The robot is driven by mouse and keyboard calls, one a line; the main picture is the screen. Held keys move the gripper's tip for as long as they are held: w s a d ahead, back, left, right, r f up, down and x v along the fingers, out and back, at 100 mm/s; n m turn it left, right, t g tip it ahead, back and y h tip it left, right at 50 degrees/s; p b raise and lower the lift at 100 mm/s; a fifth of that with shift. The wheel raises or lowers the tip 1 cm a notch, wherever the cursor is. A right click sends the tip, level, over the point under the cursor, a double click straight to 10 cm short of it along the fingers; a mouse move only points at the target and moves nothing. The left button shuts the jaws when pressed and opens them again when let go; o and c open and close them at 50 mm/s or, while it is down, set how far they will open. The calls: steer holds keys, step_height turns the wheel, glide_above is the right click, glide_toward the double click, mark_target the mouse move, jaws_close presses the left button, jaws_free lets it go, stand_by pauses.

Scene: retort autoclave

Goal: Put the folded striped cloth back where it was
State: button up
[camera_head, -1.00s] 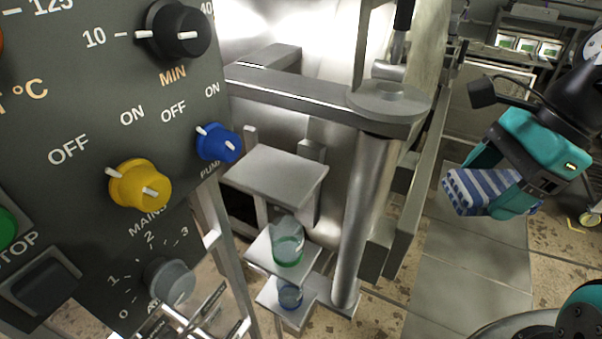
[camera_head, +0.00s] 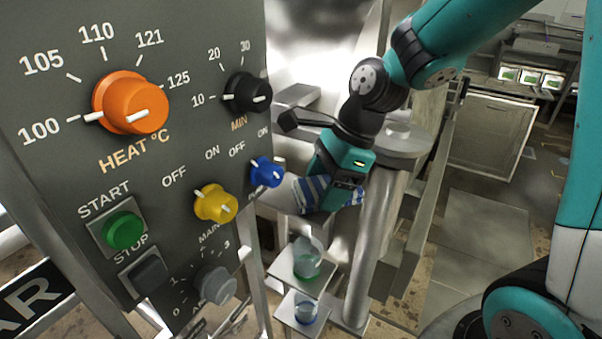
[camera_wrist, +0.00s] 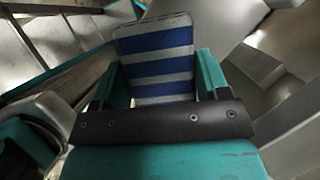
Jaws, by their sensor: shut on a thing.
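The folded striped cloth (camera_head: 311,194), blue and white, is held in my gripper (camera_head: 326,193). In the wrist view, the cloth (camera_wrist: 156,57) sits between the two teal fingers of my gripper (camera_wrist: 158,78) and sticks out beyond them. In the head view the gripper is beside the blue knob, at the height of the upper metal shelf. The gripper and cloth cover most of that shelf, so I cannot tell whether the cloth touches it.
The control panel (camera_head: 160,190) with its knobs stands close on the left. The thick metal post (camera_head: 372,245) is close on the right. Below, a green-marked cup (camera_head: 307,262) and a blue-marked cup (camera_head: 306,311) stand on small shelves.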

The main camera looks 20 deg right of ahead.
mark_target(301, 182)
steer(key=shift+w+a+r, duration=0.1)
steer(key=shift+w+a, duration=0.35)
steer(key=shift+w, duration=0.2)
steer(key=shift+w+a+p, duration=0.75)
steer(key=shift+w+a, duration=0.1)
steer(key=shift+w, duration=0.25)
steer(key=shift+w+f+p, duration=0.15)
steer(key=shift+f+p, duration=0.15)
steer(key=shift+f, duration=0.4)
steer(key=shift+a+f, duration=0.1)
steer(key=shift+f, duration=0.05)
steer(key=shift+f, duration=0.1)
steer(key=o, duration=0.8)
steer(key=shift+o, duration=0.2)
steer(key=b+v, duration=0.1)
steer(key=v, duration=1.1)
